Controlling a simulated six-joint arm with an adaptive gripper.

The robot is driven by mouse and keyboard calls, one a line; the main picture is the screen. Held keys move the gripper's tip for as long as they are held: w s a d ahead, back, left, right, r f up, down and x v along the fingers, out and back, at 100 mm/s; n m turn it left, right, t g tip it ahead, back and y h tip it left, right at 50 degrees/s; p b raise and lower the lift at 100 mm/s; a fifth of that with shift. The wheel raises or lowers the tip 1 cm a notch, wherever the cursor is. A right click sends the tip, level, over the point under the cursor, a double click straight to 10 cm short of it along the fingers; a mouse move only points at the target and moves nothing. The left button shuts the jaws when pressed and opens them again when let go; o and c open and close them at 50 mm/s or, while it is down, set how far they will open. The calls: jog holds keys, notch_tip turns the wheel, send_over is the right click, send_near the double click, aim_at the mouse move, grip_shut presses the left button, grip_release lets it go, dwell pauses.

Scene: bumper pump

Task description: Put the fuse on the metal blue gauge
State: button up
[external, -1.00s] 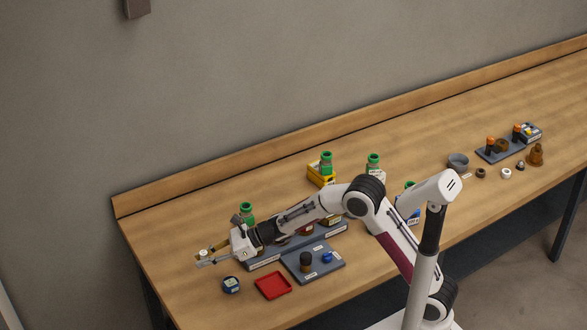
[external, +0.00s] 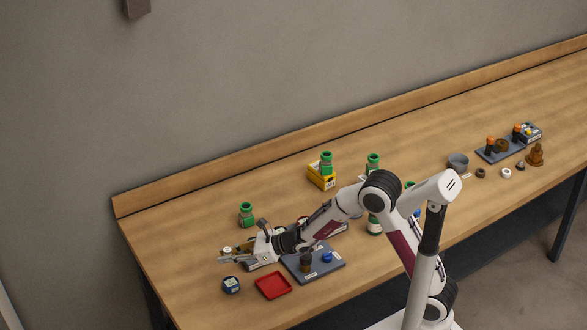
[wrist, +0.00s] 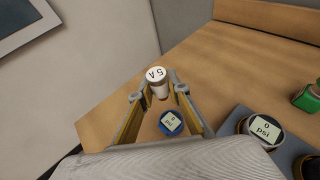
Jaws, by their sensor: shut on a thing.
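My gripper (external: 226,255) is shut on the fuse (wrist: 157,80), a small white cylinder with "5A" on its top, held upright between the fingertips. The fuse also shows in the external view (external: 227,249). The blue gauge (external: 231,285) is round with a pale label and stands on the table near its left front edge. In the wrist view the blue gauge (wrist: 171,123) shows lower down between the fingers. The fuse is above the table and apart from the gauge.
A red tray (external: 273,286) lies right of the blue gauge. A grey board (external: 318,271) holds a dark item and a small blue one. A gauge marked "0 psi" (wrist: 264,127) shows in the wrist view. A green-topped bottle (external: 247,214) stands behind my gripper.

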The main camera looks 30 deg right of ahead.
dwell(0.3)
send_over(231, 282)
jog(key=shift+w+f, duration=0.1)
jog(key=shift+f, duration=3.05)
jog(key=shift+f, duration=1.85)
jog(key=shift+f, duration=0.1)
jog(key=o, duration=0.9)
jog(key=shift+o, duration=0.2)
jog(key=v, duration=1.2)
jog(key=shift+r, duration=0.25)
